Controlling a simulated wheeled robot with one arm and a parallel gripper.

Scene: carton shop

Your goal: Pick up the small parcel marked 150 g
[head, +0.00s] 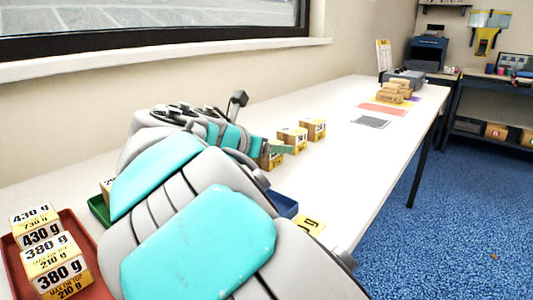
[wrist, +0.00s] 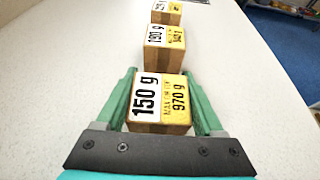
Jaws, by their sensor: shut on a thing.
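The small parcel marked 150 g (wrist: 160,103) is a brown box with a white and yellow label, which also reads 970 g. In the wrist view my gripper (wrist: 159,73) has a green finger on each side of it and is shut on it. In the head view the same parcel (head: 271,158) is partly hidden behind my arm and gripper (head: 280,149). It is at the near end of a row of similar parcels, at or just above the white table; I cannot tell whether it touches the top.
Two more parcels stand beyond it, a nearer one (wrist: 165,47) and a farther one (wrist: 167,13). A red tray (head: 83,232) holds parcels marked 430 g and 380 g. A green tray (head: 98,208) and a blue tray (head: 286,205) are partly hidden by my arm. The table's right side (head: 345,190) is clear.

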